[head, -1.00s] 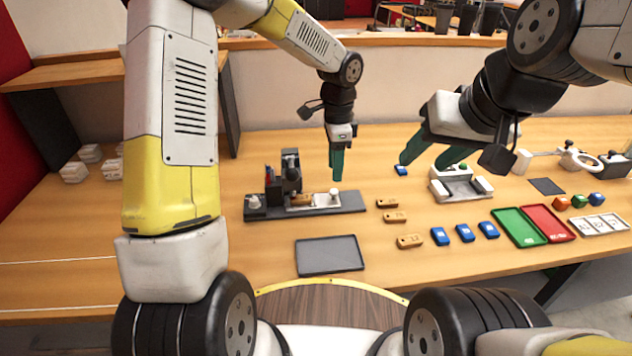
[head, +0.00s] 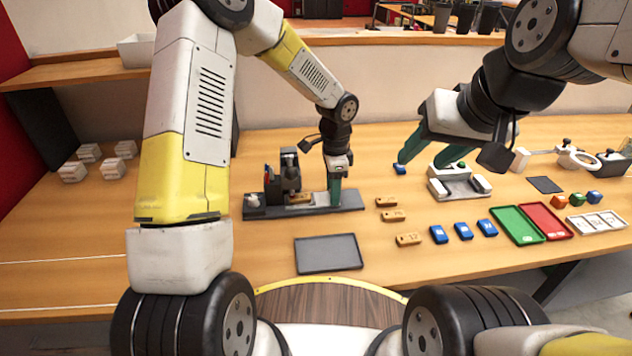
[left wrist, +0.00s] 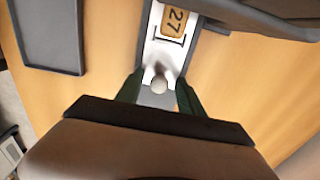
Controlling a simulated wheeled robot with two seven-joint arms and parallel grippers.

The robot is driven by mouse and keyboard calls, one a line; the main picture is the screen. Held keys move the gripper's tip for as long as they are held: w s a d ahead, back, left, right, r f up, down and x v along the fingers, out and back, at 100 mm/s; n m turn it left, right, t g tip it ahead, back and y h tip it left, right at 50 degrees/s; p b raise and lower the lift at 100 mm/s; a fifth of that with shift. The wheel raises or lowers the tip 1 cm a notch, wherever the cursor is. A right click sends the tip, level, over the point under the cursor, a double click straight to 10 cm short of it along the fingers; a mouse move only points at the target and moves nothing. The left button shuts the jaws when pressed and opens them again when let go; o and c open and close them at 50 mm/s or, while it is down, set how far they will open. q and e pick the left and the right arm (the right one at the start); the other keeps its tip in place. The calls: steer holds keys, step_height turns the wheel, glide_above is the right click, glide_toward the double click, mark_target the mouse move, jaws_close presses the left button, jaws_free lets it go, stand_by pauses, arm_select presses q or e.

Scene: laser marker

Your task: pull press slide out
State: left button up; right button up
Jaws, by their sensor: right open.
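The press (head: 288,172) stands on a dark base (head: 350,203) at the centre left of the table. Its pale slide extends right from under the press; in the left wrist view the slide (left wrist: 152,50) carries a wooden tag (left wrist: 175,21) marked 27. My left gripper (head: 334,198) is lowered over the slide's right end. In the left wrist view its green fingers (left wrist: 160,92) stand apart on either side of the round knob (left wrist: 160,82), with a gap showing. In the head view the fingers hide the knob. My right gripper (head: 424,164) is open and empty above the table.
A dark tray (head: 329,254) lies in front of the press. Several wooden tags (head: 408,239) and blue blocks (head: 463,231) lie to the right. A white fixture (head: 459,184) stands beneath my right gripper. Green (head: 517,226) and red (head: 547,220) trays lie further right.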

mark_target(355, 198)
arm_select(q)
steer(key=shift+s+a+f, duration=0.1)
steer(key=shift+s+f, duration=0.1)
steer(key=shift+f, duration=0.15)
steer(key=c, duration=0.6)
steer(key=shift+w+d, duration=0.25)
steer(key=shift+d, duration=0.85)
steer(key=shift+w+d, duration=0.3)
steer(key=shift+d, duration=0.85)
steer(key=shift+w+d, duration=0.25)
steer(key=shift+d, duration=0.85)
steer(key=o, duration=0.7)
steer(key=shift+f, duration=0.1)
steer(key=shift+d+r, duration=0.2)
steer(key=shift+r, duration=3.55)
